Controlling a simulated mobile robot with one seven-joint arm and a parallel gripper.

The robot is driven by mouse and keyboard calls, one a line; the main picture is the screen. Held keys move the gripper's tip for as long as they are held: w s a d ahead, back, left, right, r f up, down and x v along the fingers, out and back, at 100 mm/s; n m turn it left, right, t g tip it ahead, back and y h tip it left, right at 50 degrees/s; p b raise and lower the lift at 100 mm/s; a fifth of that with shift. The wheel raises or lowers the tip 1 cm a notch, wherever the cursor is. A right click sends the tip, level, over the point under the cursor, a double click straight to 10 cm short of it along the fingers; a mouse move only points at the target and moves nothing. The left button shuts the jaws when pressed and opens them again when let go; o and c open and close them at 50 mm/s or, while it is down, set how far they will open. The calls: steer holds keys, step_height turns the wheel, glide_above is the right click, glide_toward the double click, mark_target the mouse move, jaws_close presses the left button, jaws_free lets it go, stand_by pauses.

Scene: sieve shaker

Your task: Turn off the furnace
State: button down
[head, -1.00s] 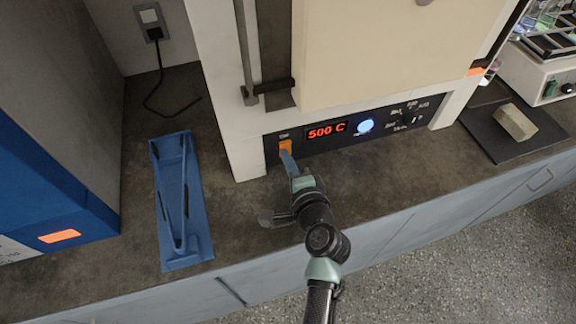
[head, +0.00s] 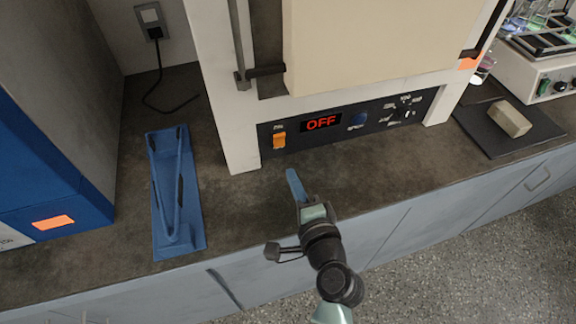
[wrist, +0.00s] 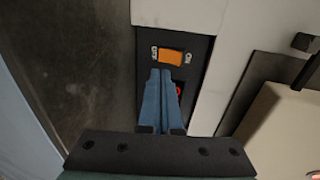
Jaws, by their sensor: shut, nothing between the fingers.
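The furnace (head: 370,50) is a white and cream box standing on the counter, with a dark control panel (head: 340,124) along its lower front. Its display (head: 321,123) reads OFF in red. The orange switch (head: 279,140) is at the panel's left end and also shows in the wrist view (wrist: 170,56). My gripper (head: 292,174) is in front of the panel, apart from the switch. Its blue fingers (wrist: 162,90) are shut together with nothing between them.
A blue tool stand (head: 178,200) lies left of the furnace. A blue and grey cabinet (head: 50,150) stands at far left. A tan block (head: 510,119) rests on a dark mat (head: 485,130) at right. The counter before the furnace is clear.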

steer(key=v, duration=0.4)
steer(key=shift+s+d+f, duration=0.15)
steer(key=shift+s+f, duration=0.05)
steer(key=shift+s, duration=0.25)
steer(key=shift+s+f, duration=0.1)
steer(key=shift+d, duration=0.1)
steer(key=shift+s, duration=0.1)
